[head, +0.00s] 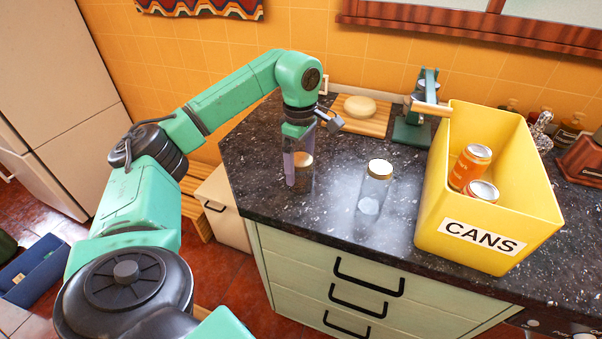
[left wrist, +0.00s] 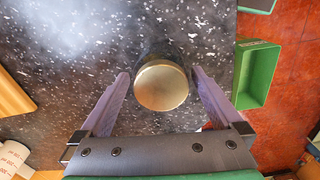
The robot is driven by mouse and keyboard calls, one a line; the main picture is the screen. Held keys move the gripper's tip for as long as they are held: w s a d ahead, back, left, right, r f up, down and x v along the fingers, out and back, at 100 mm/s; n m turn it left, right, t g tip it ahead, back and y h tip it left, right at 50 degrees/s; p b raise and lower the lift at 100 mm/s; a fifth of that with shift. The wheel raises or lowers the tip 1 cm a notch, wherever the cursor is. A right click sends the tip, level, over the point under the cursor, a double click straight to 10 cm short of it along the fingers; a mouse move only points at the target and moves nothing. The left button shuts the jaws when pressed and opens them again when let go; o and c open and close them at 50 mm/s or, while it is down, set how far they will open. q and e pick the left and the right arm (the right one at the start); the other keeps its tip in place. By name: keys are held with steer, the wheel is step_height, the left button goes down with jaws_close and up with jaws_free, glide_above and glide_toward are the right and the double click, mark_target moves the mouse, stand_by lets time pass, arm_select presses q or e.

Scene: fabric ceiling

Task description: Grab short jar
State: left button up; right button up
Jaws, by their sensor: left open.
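A short clear jar with a gold lid (head: 303,160) stands on the dark speckled counter near its left end, partly hidden by my left gripper. In the left wrist view its round gold lid (left wrist: 162,88) lies between the fingers. My left gripper (head: 297,178) points down over this jar and is open, with one purple finger on each side. In the left wrist view a small gap shows between the lid and the fingers of the gripper (left wrist: 160,78). A taller clear jar with a gold lid (head: 375,187) stands to the right, apart from the gripper. My right gripper is not in view.
A yellow bin (head: 480,215) labelled CANS, holding two orange cans (head: 470,165), stands at right. A wooden board (head: 375,122) with a pale round item and a green device (head: 412,130) are behind. The counter's left edge is close to the short jar.

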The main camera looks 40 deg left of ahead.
arm_select(q)
steer(key=shift+s+f, duration=0.1)
steer(key=shift+f, duration=1.35)
steer(key=c, duration=1.3)
steer(key=shift+r, duration=0.1)
